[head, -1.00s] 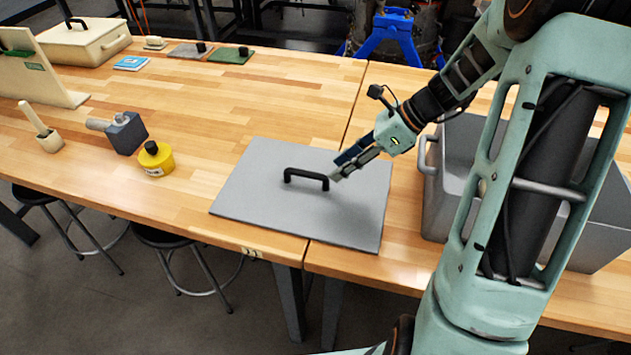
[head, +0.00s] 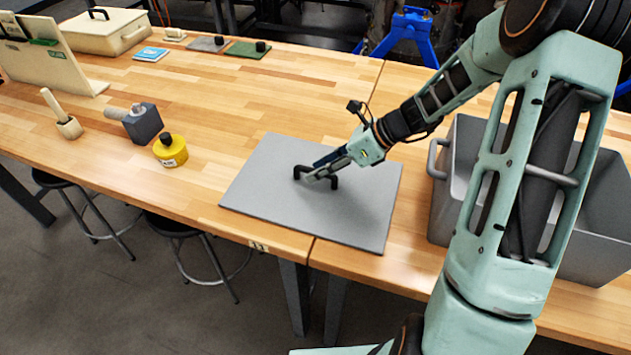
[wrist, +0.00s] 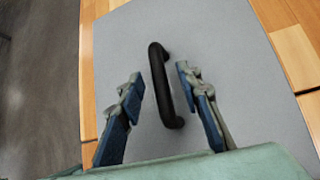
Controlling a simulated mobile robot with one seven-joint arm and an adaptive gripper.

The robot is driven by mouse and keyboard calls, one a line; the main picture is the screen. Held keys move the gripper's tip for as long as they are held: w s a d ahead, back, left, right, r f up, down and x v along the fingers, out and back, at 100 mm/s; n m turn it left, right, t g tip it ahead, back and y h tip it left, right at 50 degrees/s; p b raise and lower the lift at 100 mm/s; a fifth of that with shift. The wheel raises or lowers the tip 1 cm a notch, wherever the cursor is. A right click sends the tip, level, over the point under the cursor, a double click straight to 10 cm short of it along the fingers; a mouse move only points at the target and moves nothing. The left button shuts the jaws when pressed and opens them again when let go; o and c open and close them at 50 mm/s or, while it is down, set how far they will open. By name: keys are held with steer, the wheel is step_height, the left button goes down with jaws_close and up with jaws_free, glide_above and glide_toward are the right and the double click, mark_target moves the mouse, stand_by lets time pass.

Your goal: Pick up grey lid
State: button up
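The grey lid (head: 278,208) is a flat square panel lying on the wooden table near its front edge, across the seam between two tabletops. Its black bar handle (head: 300,171) stands up from the middle. My gripper (head: 318,173) is at the handle, reaching in from the right. In the wrist view the black handle (wrist: 160,85) lies between the two fingers of my gripper (wrist: 162,92). The fingers are apart, with a gap on each side of the handle. The fingers partly hide the handle in the head view.
A grey open bin (head: 445,205) stands right of the lid, partly behind my arm. A yellow container (head: 170,151), a grey mallet-like block (head: 142,124) and a small pale mallet (head: 67,126) stand to the left. The table (head: 235,90) behind the lid is clear.

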steer(key=shift+x, duration=0.8)
steer(key=shift+c, duration=0.4)
jaws_close()
